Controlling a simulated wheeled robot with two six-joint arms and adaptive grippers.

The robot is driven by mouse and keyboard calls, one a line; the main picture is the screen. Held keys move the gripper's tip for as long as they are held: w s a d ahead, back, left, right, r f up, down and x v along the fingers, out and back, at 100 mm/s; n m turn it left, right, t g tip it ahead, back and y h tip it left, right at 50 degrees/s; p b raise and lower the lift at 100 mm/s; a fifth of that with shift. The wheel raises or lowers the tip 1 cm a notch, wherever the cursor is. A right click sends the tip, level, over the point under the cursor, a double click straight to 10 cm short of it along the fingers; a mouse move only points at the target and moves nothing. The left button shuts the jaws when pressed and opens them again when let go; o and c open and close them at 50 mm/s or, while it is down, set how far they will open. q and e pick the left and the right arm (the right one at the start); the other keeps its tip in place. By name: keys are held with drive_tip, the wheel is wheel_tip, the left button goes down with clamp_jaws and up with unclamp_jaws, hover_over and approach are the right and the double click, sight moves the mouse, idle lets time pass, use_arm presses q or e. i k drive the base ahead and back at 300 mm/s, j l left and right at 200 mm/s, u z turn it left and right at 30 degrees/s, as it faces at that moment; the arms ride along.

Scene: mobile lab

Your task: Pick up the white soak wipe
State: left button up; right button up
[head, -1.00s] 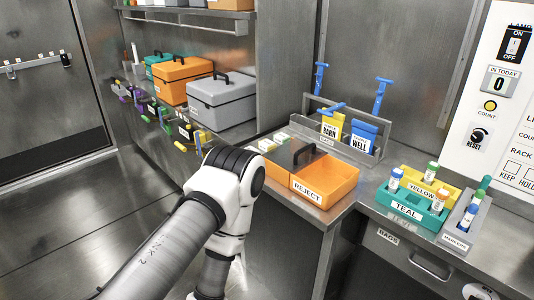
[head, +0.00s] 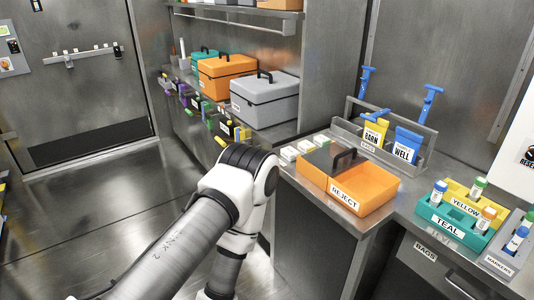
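Small white blocks or packs (head: 290,154) sit on the counter behind the left end of the orange reject bin. They are too small to tell whether one is the white soak wipe, and I see no other clear candidate. One of my arms crosses the lower middle of the head view, its bent joint in front of the counter's left end. Neither gripper shows in the picture.
The orange REJECT bin (head: 356,196) stands at the counter edge. Behind it is a grey bag rack (head: 423,160). Teal (head: 447,234) and yellow (head: 457,191) tube racks stand right. Lidded boxes, including a grey one (head: 265,105), line the left shelf. Floor at left is open.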

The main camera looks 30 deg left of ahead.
sight(289, 152)
drive_tip(key=u, duration=0.8)
drive_tip(key=z, duration=1.6)
drive_tip(key=u, duration=1.6)
drive_tip(key=i+j, duration=0.2)
drive_tip(key=i, duration=0.15)
drive_tip(key=i+j, duration=0.25)
drive_tip(key=i+u, duration=0.05)
drive_tip(key=i, duration=0.05)
